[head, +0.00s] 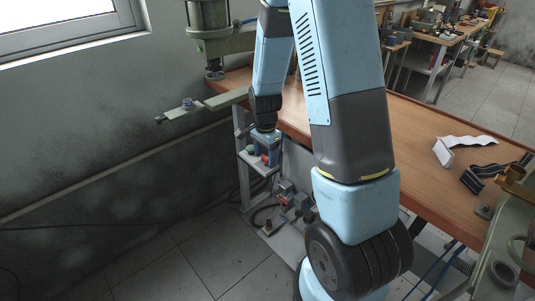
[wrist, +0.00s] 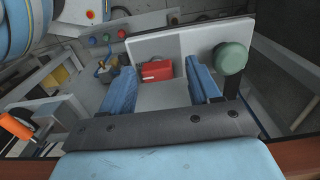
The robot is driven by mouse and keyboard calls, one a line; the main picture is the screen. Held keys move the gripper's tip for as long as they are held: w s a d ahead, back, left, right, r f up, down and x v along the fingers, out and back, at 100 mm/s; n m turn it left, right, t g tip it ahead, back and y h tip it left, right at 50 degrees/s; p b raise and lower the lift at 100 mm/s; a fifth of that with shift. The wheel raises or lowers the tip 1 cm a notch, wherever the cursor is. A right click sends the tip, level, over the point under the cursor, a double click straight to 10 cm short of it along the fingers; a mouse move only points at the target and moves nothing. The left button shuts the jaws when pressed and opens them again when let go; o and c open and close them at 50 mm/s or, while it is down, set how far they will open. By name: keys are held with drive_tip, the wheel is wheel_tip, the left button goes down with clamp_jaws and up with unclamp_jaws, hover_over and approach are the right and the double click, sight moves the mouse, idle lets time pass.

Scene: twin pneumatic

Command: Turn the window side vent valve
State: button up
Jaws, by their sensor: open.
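My gripper (head: 264,148) hangs at the end of my arm, low beside the workbench's left end. In the wrist view its two blue fingers (wrist: 160,68) are apart, with nothing held between them. A small red block-like part (wrist: 156,71) shows between the fingers, in front of a light grey plate (wrist: 180,45); I cannot tell if it touches either finger. A round green knob (wrist: 229,57) stands right of the right finger. I cannot tell which part is the window side vent valve.
The workbench (head: 420,130) has a wooden top. Several coloured buttons (wrist: 107,38) sit on a panel behind the fingers. A lower shelf (head: 283,239) carries small fittings. A green-grey press (head: 210,20) stands near the window (head: 60,25). The floor at left is clear.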

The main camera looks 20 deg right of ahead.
drive_tip(key=c, duration=1)
drive_tip(key=shift+w+d, duration=0.1)
drive_tip(key=shift+d, duration=0.05)
drive_tip(key=shift+c, duration=0.2)
